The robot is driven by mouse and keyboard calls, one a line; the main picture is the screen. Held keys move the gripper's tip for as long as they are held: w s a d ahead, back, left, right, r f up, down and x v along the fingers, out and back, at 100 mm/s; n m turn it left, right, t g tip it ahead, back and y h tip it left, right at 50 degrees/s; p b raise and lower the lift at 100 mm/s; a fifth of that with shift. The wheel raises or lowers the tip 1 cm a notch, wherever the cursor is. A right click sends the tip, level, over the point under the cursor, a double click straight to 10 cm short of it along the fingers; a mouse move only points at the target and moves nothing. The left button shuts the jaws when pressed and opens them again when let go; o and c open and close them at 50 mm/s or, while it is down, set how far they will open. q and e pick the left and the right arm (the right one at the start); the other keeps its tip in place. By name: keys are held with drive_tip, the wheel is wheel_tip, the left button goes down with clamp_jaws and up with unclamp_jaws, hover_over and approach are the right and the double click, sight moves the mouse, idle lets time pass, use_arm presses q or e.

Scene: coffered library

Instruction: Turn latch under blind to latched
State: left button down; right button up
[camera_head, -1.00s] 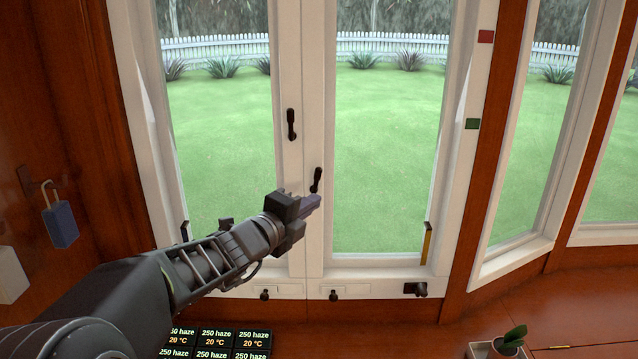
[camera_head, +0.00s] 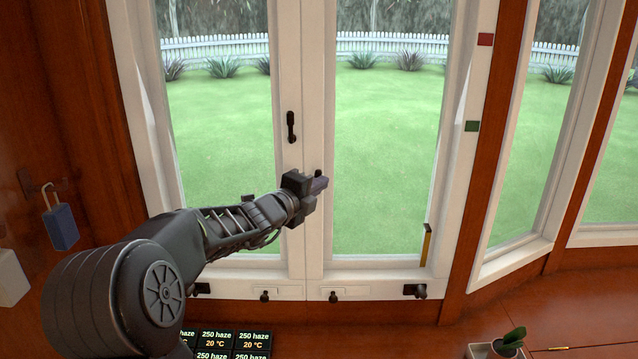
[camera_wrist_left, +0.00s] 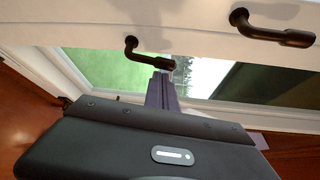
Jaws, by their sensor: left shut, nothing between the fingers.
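Two black lever handles sit on the white middle stiles of the window. The upper left one (camera_head: 291,126) hangs straight down. The lower right one (camera_head: 319,173) is mostly hidden behind my left gripper (camera_head: 321,185). No blind is seen, so I cannot tell which handle is the latch under it. My left gripper is shut and empty, at the lower handle. In the left wrist view its fingers (camera_wrist_left: 162,92) reach the end of a bent black handle (camera_wrist_left: 140,54); whether they touch is unclear. Another handle (camera_wrist_left: 275,32) is at upper right. My right gripper is out of view.
Small black knobs (camera_head: 265,296) line the lower window frame, with a black fitting (camera_head: 414,291) at right. A blue padlock (camera_head: 60,226) hangs on the left wall. A potted plant (camera_head: 510,342) stands at bottom right. A display panel (camera_head: 218,340) is below.

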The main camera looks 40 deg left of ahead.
use_arm(q)
drive_tip(key=shift+s+a+n+t, duration=0.35)
drive_tip(key=shift+a+n+t, duration=0.45)
drive_tip(key=shift+n, duration=0.3)
drive_tip(key=shift+a, duration=0.15)
